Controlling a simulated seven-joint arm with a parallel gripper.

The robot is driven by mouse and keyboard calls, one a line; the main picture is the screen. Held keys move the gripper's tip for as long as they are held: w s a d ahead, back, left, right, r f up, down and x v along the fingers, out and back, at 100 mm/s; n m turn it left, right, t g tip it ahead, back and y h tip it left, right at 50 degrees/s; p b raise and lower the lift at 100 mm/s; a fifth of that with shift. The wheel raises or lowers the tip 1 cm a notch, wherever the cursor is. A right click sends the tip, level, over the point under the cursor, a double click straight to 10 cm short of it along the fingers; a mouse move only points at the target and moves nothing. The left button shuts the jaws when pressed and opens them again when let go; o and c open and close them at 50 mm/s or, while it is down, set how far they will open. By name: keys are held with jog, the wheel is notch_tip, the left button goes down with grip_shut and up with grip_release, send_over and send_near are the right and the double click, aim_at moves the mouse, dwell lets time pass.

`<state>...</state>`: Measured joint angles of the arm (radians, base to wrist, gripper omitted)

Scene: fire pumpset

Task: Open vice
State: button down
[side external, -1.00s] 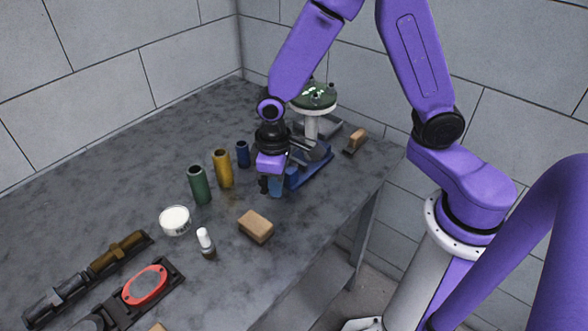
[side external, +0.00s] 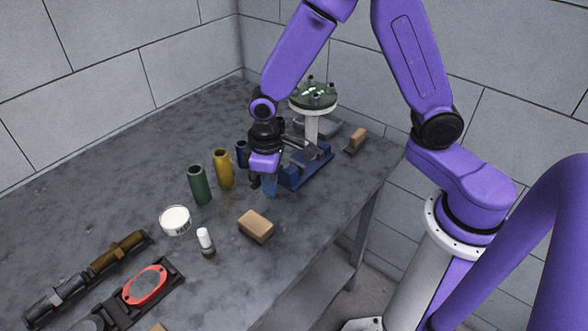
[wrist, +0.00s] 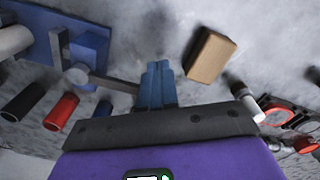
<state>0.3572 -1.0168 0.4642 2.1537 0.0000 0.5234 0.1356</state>
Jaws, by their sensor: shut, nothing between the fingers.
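The blue vice (side external: 308,168) stands on the bench near its right edge. In the wrist view its blue body (wrist: 92,42) is at the upper left. A grey bar (wrist: 110,84) runs from a round knob beside the vice toward my fingers. My gripper (side external: 270,187) is just left of the vice, low over the bench. Its blue fingertips (wrist: 158,82) are together with nothing between them. The bar's end lies close beside the fingers; I cannot tell whether they touch. My wrist hides part of the vice's left side in the side view.
A green-topped stand (side external: 313,97) rises behind the vice. Yellow (side external: 223,170) and green (side external: 200,186) cylinders stand to the left. A tan block (side external: 256,226) and a white-capped bottle (side external: 205,242) sit in front. A wooden-handled item (side external: 356,141) lies right of the vice.

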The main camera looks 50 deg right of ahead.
jog(key=shift+s+d, duration=0.1)
jog(key=shift+s, duration=0.1)
jog(key=shift+s+d, duration=0.25)
jog(key=shift+s, duration=0.25)
notch_tip(320, 180, up, 7)
dwell(0.9)
jog(key=s+d+r+n, duration=0.2)
jog(key=s+d+n, duration=0.1)
jog(key=s, duration=0.6)
jog(key=s+d+r+n, duration=0.3)
jog(key=s+d, duration=0.2)
jog(key=s, duration=0.5)
jog(key=shift+s+d+n, duration=0.2)
jog(key=shift+n, duration=0.1)
